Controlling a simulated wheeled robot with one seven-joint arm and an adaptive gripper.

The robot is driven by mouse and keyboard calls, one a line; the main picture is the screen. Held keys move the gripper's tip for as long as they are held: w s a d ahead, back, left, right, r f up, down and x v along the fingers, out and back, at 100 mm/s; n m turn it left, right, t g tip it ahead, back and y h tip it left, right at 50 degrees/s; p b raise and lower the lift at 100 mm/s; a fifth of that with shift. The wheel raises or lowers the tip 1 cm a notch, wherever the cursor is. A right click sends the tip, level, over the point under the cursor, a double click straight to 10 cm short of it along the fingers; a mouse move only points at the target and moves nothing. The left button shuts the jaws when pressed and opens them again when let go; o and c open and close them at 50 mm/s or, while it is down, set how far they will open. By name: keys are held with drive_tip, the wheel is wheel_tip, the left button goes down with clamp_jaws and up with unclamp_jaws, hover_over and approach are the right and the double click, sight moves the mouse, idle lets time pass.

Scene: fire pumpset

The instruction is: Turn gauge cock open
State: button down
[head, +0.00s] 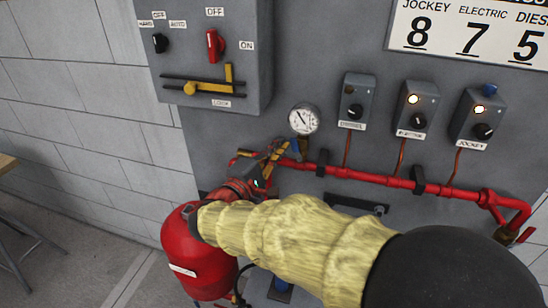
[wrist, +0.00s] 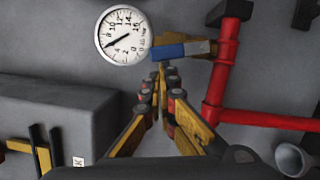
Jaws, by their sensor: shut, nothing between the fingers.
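The gauge cock is a small brass fitting with a blue lever (wrist: 169,52), below the round white pressure gauge (head: 303,119) on the red pipe (head: 370,178). In the head view the blue lever (head: 295,145) shows only as a small patch beside my fingers. In the wrist view the gauge (wrist: 124,35) is at the upper left. My gripper (wrist: 160,70) is shut and empty, its yellow fingertips close beneath the blue lever. I cannot tell whether they touch it. In the head view my gripper (head: 275,152) partly hides the fitting and pipe end.
A grey control box (head: 213,50) with a red knob and yellow lever hangs at the upper left. Three small switch boxes, including the jockey box (head: 478,116), are right of the gauge. A red tank (head: 190,252) stands below my arm.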

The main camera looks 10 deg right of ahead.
drive_tip(key=shift+s+d+r+m+b, duration=0.2)
drive_tip(key=shift+d+r+m+b, duration=0.25)
drive_tip(key=shift+d+m+b, duration=0.15)
idle(0.5)
